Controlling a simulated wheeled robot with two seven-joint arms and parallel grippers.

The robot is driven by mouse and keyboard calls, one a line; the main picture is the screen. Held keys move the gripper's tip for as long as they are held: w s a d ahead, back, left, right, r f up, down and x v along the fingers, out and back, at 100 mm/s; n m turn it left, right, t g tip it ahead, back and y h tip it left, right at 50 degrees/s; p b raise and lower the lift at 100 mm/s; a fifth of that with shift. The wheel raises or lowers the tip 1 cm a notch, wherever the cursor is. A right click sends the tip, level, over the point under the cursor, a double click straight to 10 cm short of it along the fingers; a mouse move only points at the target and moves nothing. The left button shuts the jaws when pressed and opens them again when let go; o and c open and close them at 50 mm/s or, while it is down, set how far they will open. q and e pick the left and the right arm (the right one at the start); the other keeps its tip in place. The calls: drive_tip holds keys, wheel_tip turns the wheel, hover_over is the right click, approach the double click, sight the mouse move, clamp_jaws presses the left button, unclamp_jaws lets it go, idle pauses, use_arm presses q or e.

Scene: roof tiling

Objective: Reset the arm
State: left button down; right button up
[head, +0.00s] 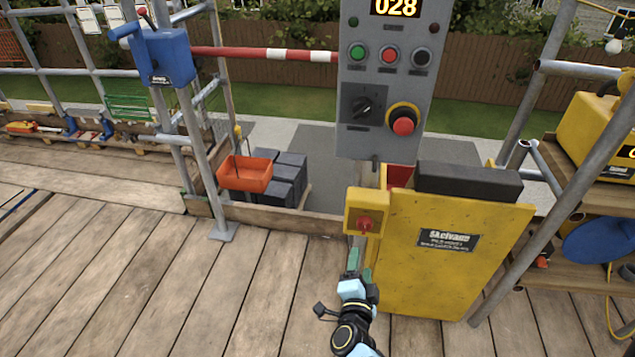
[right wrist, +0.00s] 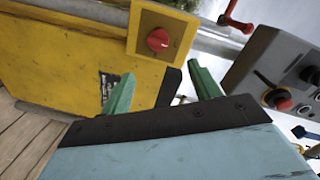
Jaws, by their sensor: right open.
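My right gripper (head: 355,262) reaches up from the bottom of the head view, just below a yellow switch box with a red knob (head: 364,223). In the right wrist view its two green fingers (right wrist: 165,92) stand apart with nothing between them. The red knob also shows there (right wrist: 158,39), beyond the fingers and apart from them. The grey control panel (head: 386,90) stands above, with buttons, a black rotary knob (head: 363,106), a red emergency button (head: 403,126) and a display reading 028. My left gripper is not in view.
A yellow cabinet (head: 450,262) stands right of my right gripper, with a dark block (head: 468,181) on top. Scaffold poles (head: 205,150) and an orange tray (head: 246,173) are to the left. The plank floor (head: 130,285) at left is clear.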

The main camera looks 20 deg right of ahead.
drive_tip(key=s+a+f+n+g+y, duration=0.3)
drive_tip(key=s+f+n+y, duration=0.2)
drive_tip(key=s+f+n, duration=0.45)
drive_tip(key=s+a+f+n+g+y, duration=0.25)
drive_tip(key=s+f+n+y, duration=0.35)
drive_tip(key=f, duration=0.6)
drive_tip(key=s+d+f+n+g+h, duration=0.1)
drive_tip(key=s+d+f+n+g, duration=0.1)
drive_tip(key=s, duration=0.6)
drive_tip(key=s+d+f+n+g, duration=0.2)
drive_tip(key=s+f+g, duration=0.1)
drive_tip(key=s, duration=0.6)
drive_tip(key=s+d+f+n+g+h, duration=0.1)
drive_tip(key=s+d+f+n+g, duration=0.1)
drive_tip(key=s, duration=0.6)
wheel_tip(320, 180, down, 2)
drive_tip(key=shift+s+d+f+g+h, duration=0.1)
drive_tip(key=shift+s+d+g+h, duration=0.2)
drive_tip(key=shift+d+g, duration=0.2)
